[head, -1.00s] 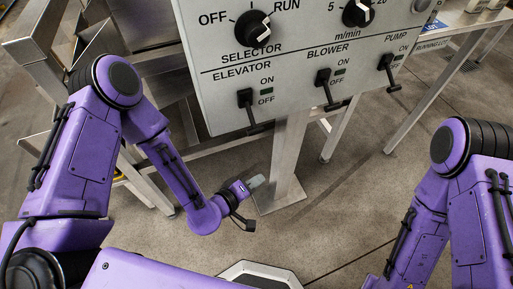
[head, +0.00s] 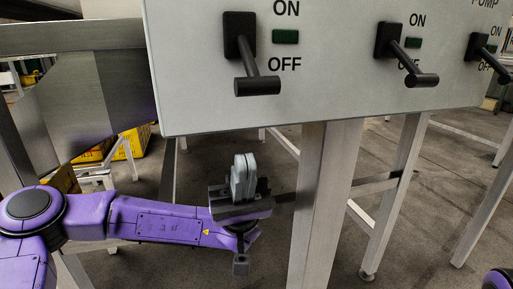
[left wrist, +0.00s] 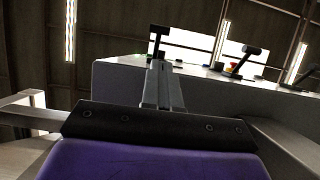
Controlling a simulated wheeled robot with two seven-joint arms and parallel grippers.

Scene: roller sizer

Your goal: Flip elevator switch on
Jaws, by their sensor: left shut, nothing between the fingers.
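The elevator switch (head: 244,62) is the leftmost black lever on the grey control panel (head: 190,90). Its handle slants down toward OFF, and the small green indicator (head: 286,37) beside it looks dark. My left gripper (head: 243,168) is shut and empty, fingers pointing up, below the panel's lower edge and under the lever, apart from it. In the left wrist view the shut fingers (left wrist: 161,85) point at the panel edge, with a black lever (left wrist: 158,42), seemingly the elevator switch, just past their tips. My right gripper is out of view.
The blower lever (head: 404,55) and the pump lever (head: 485,50) are further right on the panel, both slanting down. A metal post (head: 322,210) stands under the panel, right of my left gripper. A metal frame (head: 80,80) is at the left.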

